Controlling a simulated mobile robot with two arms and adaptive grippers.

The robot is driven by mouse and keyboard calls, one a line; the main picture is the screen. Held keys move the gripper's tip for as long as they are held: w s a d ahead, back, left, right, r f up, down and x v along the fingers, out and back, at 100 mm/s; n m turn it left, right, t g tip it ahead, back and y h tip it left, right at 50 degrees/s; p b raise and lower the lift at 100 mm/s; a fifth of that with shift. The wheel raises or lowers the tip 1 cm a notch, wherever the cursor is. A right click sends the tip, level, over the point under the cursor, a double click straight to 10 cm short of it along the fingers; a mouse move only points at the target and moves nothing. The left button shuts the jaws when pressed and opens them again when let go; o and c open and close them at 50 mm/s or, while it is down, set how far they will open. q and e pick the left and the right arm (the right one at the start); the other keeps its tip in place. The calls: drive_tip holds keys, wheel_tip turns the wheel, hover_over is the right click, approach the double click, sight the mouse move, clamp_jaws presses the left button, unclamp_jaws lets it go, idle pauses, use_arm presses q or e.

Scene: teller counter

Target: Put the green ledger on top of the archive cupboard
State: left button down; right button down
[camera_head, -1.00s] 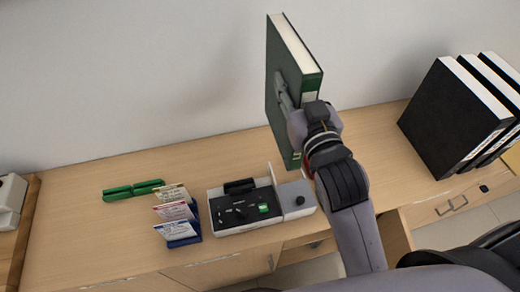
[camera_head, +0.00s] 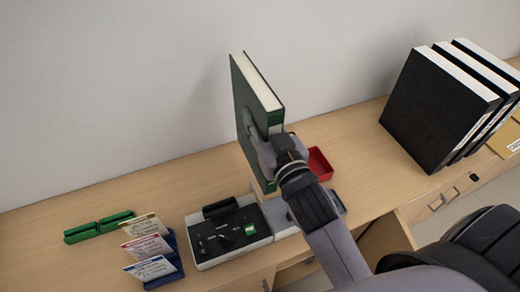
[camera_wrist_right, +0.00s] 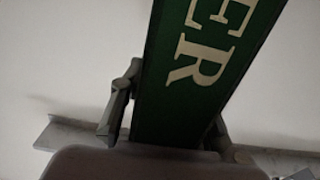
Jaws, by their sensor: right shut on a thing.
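The green ledger (camera_head: 247,120) is held upright, slightly tilted, above the counter near its back, in front of the wall. My right gripper (camera_head: 262,140) is shut on the ledger by its spine side. In the right wrist view the ledger's green spine with pale letters (camera_wrist_right: 205,60) stands between the two fingers of the right gripper (camera_wrist_right: 170,125). The archive cupboard cannot be made out for certain in these views. My left gripper is not in view.
A black device (camera_head: 228,235) sits on the counter (camera_head: 120,195) below the ledger, beside a red tray (camera_head: 319,164). Card holders (camera_head: 150,255) and green objects (camera_head: 98,227) are at left. Black binders (camera_head: 435,110) stand at right, near a tan envelope (camera_head: 507,139).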

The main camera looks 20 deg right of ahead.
wheel_tip(320, 180, down, 8)
drive_tip(key=b, duration=0.1)
idle(0.4)
drive_tip(key=c, duration=1.7)
unclamp_jaws()
drive_tip(key=shift+f, duration=0.3)
drive_tip(key=o, duration=0.5)
drive_tip(key=shift+r, duration=0.1)
